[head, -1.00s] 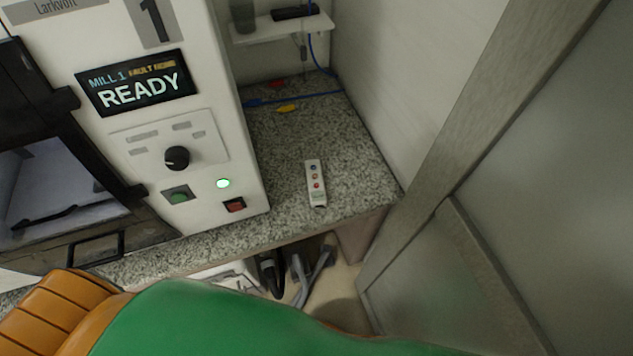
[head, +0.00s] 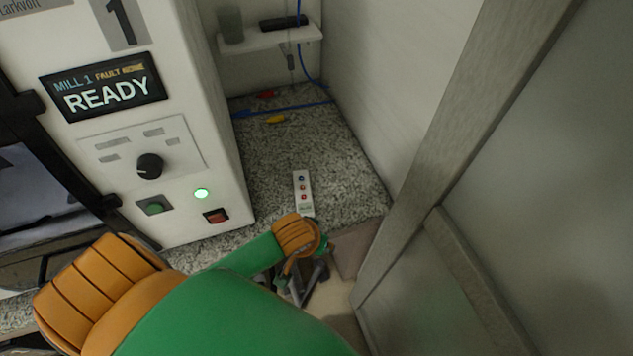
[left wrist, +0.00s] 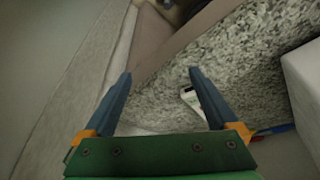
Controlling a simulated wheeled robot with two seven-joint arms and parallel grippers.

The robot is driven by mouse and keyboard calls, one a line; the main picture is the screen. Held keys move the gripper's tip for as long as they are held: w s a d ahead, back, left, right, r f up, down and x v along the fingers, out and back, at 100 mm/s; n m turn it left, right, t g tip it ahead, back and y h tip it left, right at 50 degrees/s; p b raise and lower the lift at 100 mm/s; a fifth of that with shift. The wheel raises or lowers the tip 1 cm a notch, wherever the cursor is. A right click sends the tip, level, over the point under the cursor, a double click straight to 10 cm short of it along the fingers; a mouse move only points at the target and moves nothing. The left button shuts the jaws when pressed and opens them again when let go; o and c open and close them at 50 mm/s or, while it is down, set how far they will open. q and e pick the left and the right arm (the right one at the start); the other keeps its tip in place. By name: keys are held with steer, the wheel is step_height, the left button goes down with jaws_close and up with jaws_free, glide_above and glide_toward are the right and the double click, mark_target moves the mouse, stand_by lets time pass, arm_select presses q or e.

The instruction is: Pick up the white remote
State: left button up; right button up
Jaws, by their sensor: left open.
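The white remote (head: 303,190) lies on the speckled granite counter (head: 285,155), near its front edge, with a row of small coloured buttons. My right gripper is in neither view.
A white mill machine (head: 150,150) with a READY screen stands left of the remote. A wall and a grey framed panel (head: 520,200) close in the right. Blue cable and a yellow item (head: 276,119) lie farther back, below a small shelf (head: 270,38) holding a dark remote-like object.

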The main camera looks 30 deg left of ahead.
mark_target(303, 193)
arm_select(q)
steer(key=w+a+r+n+y, duration=0.1)
steer(key=w+a+n, duration=0.1)
steer(key=w+a+r+n+y, duration=0.1)
steer(key=w+a, duration=0.1)
steer(key=w, duration=0.1)
steer(key=w+a+r+n+t+y, duration=0.1)
steer(key=w+a+n, duration=0.1)
steer(key=w, duration=0.1)
steer(key=shift+a+r+n, duration=0.3)
steer(key=shift+a+r, duration=0.05)
steer(key=shift+w+a+f+y, duration=0.15)
steer(key=shift+a+y, duration=0.15)
steer(key=x, duration=0.6)
steer(key=shift+w+a+f+b, duration=0.1)
steer(key=shift+a+f+b, duration=0.05)
steer(key=shift+b, duration=0.2)
jaws_close()
